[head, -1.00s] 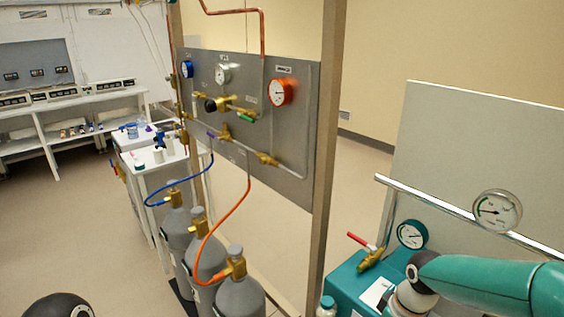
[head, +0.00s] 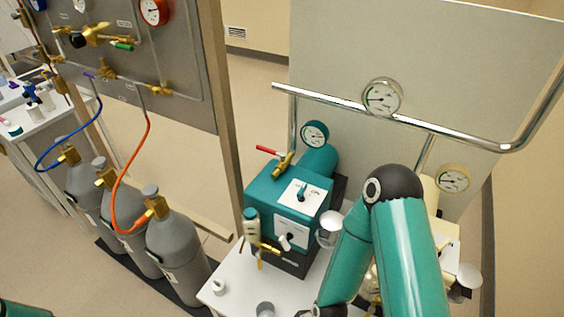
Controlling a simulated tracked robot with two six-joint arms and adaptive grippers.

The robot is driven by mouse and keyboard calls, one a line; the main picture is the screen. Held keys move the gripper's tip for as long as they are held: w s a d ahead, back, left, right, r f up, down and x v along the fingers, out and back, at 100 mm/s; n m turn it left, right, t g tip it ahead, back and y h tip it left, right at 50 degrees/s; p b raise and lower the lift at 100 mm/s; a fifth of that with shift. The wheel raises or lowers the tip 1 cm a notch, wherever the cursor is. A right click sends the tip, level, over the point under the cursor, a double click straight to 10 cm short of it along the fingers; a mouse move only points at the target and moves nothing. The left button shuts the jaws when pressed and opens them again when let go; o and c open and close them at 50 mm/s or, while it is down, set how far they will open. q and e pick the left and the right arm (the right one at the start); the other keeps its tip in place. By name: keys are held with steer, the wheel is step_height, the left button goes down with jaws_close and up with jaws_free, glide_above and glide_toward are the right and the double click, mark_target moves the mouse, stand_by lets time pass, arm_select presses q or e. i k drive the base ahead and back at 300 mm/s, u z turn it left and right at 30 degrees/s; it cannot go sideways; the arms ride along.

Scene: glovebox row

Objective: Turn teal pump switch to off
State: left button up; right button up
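The teal pump (head: 262,212) stands on a white table in the middle of the head view. On its top is a white plate with a small dark switch (head: 301,195); its marked position is too small to read. My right arm comes down in front of the pump's right side, its wrist at the bottom edge of the picture, and its gripper is out of view. Only a bit of my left arm shows in the bottom left corner; its gripper is out of view. No gripper is seen touching the pump.
A red-handled valve (head: 284,163) and teal gauge (head: 315,134) rise behind the switch. A chrome rail (head: 440,128) with a gauge (head: 382,97) runs behind. A cream pump (head: 447,230) stands right, partly hidden. Grey cylinders (head: 178,252) stand left. The white table's (head: 235,283) front left has small containers.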

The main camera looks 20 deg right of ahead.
mark_target(301, 192)
steer(key=k, duration=0.5)
steer(key=u, duration=0.55)
steer(key=i, duration=0.2)
steer(key=z, duration=2.5)
steer(key=k, duration=1.25)
steer(key=u, duration=0.95)
steer(key=i, duration=1.3)
steer(key=u, duration=0.1)
